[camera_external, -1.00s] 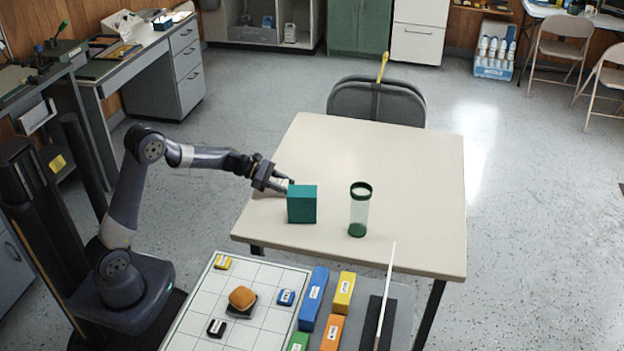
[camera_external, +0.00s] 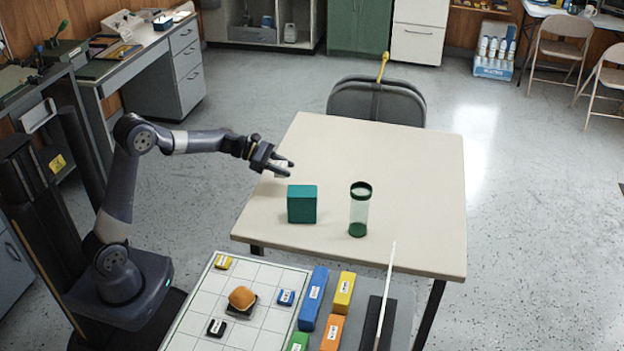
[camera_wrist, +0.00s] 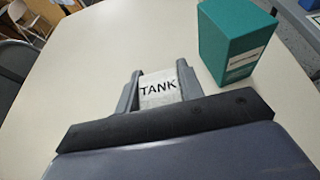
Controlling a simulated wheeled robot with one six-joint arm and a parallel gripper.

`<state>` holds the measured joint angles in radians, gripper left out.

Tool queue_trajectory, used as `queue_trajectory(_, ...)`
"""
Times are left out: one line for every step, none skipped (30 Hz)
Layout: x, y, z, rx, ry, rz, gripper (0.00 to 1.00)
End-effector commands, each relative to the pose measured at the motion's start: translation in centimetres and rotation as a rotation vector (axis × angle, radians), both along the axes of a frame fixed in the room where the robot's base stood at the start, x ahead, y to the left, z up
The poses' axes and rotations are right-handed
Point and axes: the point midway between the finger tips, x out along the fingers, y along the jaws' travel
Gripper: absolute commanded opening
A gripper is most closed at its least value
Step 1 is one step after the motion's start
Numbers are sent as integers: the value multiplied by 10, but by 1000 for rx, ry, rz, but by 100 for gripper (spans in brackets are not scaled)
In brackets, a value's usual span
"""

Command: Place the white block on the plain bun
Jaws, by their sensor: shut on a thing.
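My gripper (camera_external: 283,168) is shut on the white block (camera_external: 280,169), above the far-left part of the cream table. In the wrist view the white block (camera_wrist: 159,90) sits between the two fingers and carries the word "TANK". The plain bun (camera_external: 242,298) is orange-brown and rests on a dark base on the white gridded board (camera_external: 262,272) at the front. My gripper is well behind the bun and higher up. The bun is not in the wrist view.
A teal box (camera_external: 302,204) stands on the cream table (camera_external: 400,180) just in front of my gripper. A clear tube with green ends (camera_external: 359,212) stands to its right. Small labelled blocks, such as a blue one (camera_external: 286,297) and a black one (camera_external: 216,327), lie around the bun.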

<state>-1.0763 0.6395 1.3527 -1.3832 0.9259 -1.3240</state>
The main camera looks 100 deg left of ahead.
Motion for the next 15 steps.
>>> queue_trajectory(0,0,11,1,-1,1,12)
queue_trajectory(0,0,15,2,0,-1,12)
queue_trajectory(0,0,19,1,0,0,12)
queue_trajectory(0,0,21,0,0,0,12)
queue_trajectory(0,0,23,0,0,0,12)
queue_trajectory(0,0,25,0,0,0,12)
queue_trajectory(0,0,26,0,0,1,12)
queue_trajectory(0,0,26,0,0,0,12)
queue_trajectory(0,0,27,0,0,0,12)
queue_trajectory(0,0,29,0,0,1,12)
queue_trajectory(0,0,31,1,-1,1,12)
queue_trajectory(0,0,36,3,-1,0,12)
queue_trajectory(0,0,41,4,-2,-1,12)
queue_trajectory(0,0,48,3,-3,0,12)
queue_trajectory(0,0,59,6,-3,0,12)
